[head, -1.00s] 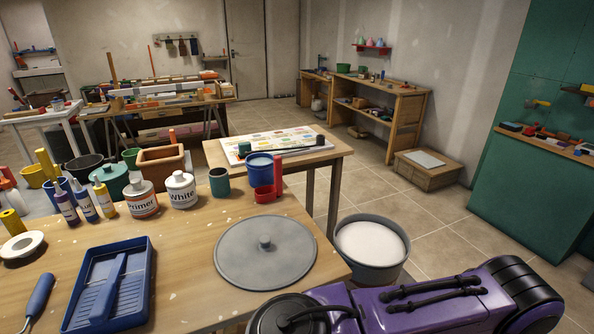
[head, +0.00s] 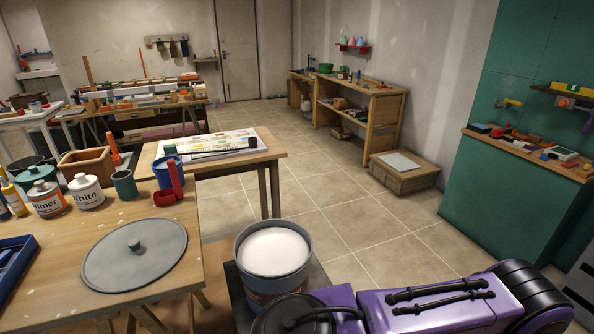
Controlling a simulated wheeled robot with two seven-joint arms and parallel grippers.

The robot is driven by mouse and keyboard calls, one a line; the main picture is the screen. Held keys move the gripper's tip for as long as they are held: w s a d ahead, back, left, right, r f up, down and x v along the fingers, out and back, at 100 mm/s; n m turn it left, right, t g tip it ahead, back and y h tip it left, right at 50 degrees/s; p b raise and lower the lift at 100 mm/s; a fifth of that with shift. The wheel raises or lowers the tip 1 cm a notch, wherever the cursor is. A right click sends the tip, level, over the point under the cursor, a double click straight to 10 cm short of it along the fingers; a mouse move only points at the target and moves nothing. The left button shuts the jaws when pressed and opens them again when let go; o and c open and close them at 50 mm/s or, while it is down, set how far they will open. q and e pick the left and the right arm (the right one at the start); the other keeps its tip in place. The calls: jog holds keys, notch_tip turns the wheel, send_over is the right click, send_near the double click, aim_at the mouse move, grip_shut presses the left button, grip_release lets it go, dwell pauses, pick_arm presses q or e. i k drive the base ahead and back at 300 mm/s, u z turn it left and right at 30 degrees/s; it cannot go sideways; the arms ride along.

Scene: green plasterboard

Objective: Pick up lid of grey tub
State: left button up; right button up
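The grey round lid (head: 135,255) with a small knob lies flat on the wooden table (head: 200,225) at the left, near the table's front right corner. The grey tub (head: 252,280) stands open just right of the table, apart from the lid, filled with something white. Its lower part is partly hidden by my purple and black body parts at the bottom. Neither of my grippers shows in the head view.
White and Primer tins (head: 86,192), a green cup (head: 124,185) and a blue and red cup (head: 168,180) stand behind the lid. A blue tray (head: 14,262) is at the left edge. Tiled floor is clear beyond the tub.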

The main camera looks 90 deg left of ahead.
aim_at(136, 254)
jog(key=u, duration=2.05)
